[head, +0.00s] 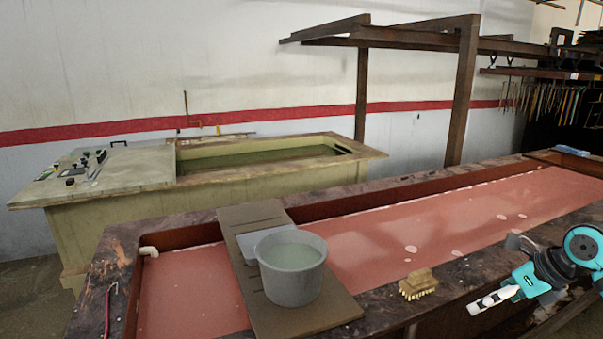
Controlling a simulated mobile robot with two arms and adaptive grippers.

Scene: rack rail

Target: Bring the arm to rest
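My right arm (583,246), dark with teal joint caps, comes in at the right edge of the head view, over the front rim of the red-lined trough. A dark part with teal and white pieces (493,300) points down and left from it, right of the wooden brush. A small grey piece sticks out on its upper left. I cannot make out two separate fingertips, so I cannot tell whether the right gripper is open or holds anything. My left arm and gripper are not in view.
The red-lined trough (440,222) has a board (325,318) across it, bearing a grey bucket (291,279) of liquid. A wooden brush (418,284) lies on the front rim. Behind stand a greenish tank (110,236) and a timber frame (462,90); tools hang at the far right.

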